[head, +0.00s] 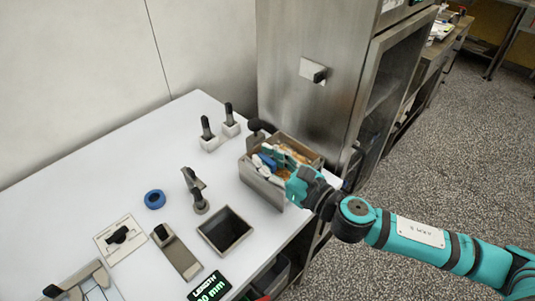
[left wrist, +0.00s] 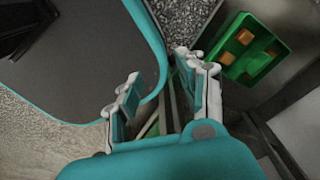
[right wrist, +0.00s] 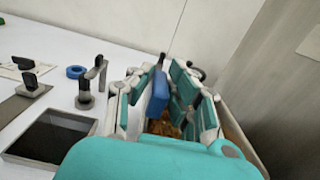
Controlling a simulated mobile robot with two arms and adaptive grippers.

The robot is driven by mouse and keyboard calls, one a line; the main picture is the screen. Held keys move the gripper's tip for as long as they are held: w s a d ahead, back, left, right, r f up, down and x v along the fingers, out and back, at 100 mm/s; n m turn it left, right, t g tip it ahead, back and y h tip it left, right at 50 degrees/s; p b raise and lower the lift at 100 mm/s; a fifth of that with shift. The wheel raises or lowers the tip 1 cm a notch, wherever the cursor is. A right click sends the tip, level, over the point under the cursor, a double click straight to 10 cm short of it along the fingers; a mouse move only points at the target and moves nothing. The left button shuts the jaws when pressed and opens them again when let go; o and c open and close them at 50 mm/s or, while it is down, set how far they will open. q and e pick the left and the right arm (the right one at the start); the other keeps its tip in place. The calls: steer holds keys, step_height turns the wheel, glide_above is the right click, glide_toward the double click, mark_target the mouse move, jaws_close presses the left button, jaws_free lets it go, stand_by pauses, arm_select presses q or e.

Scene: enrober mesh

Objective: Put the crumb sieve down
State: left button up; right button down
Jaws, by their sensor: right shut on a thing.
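My right gripper (head: 283,163) is at the grey open-topped bin (head: 262,186) at the table's right end, its fingers over the bin's opening. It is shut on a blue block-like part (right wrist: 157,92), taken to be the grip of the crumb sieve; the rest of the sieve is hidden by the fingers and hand. Brown crumbs (right wrist: 166,128) show below the fingers in the right wrist view. I cannot tell whether the sieve touches the bin. My left gripper (left wrist: 163,92) shows only in the left wrist view, with its fingers apart and nothing between them.
A dark square recess (head: 225,230) lies left of the bin. A small post with an arm (head: 199,200), a blue ring (head: 155,199) and two black-handled holders (head: 208,140) stand on the white table. A steel cabinet (head: 320,115) rises behind. A green tray (left wrist: 252,48) holds several brown pieces.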

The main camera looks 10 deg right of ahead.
mark_target(257, 151)
steer(key=w, duration=0.2)
steer(key=w+d, duration=0.1)
steer(key=w, duration=0.1)
steer(key=shift+w+f, duration=0.1)
steer(key=shift+f, duration=0.3)
step_height(257, 151, down, 2)
steer(key=shift+f, duration=0.55)
arm_select(q)
steer(key=shift+w+a+f+b, duration=0.15)
steer(key=shift+w+a+b, duration=0.15)
steer(key=shift+w+a, duration=0.2)
arm_select(e)
steer(key=shift+f, duration=0.1)
steer(key=c, duration=1.4)
jaws_free()
arm_select(q)
steer(key=shift+s+a, duration=0.1)
arm_select(e)
steer(key=shift+o, duration=0.7)
